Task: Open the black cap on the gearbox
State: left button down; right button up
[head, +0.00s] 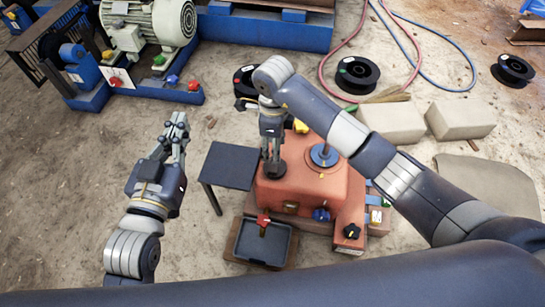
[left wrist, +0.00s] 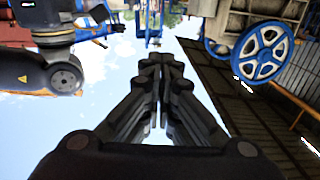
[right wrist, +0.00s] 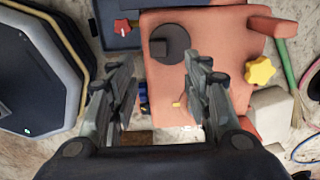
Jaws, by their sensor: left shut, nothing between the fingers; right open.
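The orange gearbox (head: 330,190) stands on the ground in front of me. The black cap (head: 276,170), a round disc with a raised block, is on its top at the left; it also shows in the right wrist view (right wrist: 172,42). My right gripper (head: 271,152) points down over the cap, partly hiding it in the head view. In the right wrist view its fingers (right wrist: 157,62) are apart and empty, with the cap beyond the tips, nearer the right finger. I cannot tell whether they touch it. My left gripper (head: 180,122) is shut and empty, left of the gearbox.
A dark side table (head: 229,165) stands left of the gearbox. A black tray (head: 262,243) with a red-handled part is in front. A blue round flange (head: 323,155) and yellow knob (right wrist: 260,71) are on the gearbox. Pale blocks (head: 392,123) lie behind right.

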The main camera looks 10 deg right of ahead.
jog(key=b, duration=0.2)
send_over(274, 168)
notch_tip(274, 168, down, 5)
jog(key=shift+f, duration=0.15)
notch_tip(274, 168, down, 5)
jog(key=shift+r+b, duration=0.2)
jog(key=shift+b, duration=0.4)
pick_arm(q)
jog(key=s+r+t+h, duration=0.3)
jog(key=s+r+t, duration=0.3)
jog(key=r, duration=0.8)
jog(key=shift+d+r+t+h, duration=0.2)
jog(key=shift+t+h, duration=0.1)
jog(key=shift+t, duration=1.2)
pick_arm(e)
jog(key=shift+f, duration=0.2)
pick_arm(q)
jog(key=shift+s, duration=0.1)
pick_arm(e)
grip_shut()
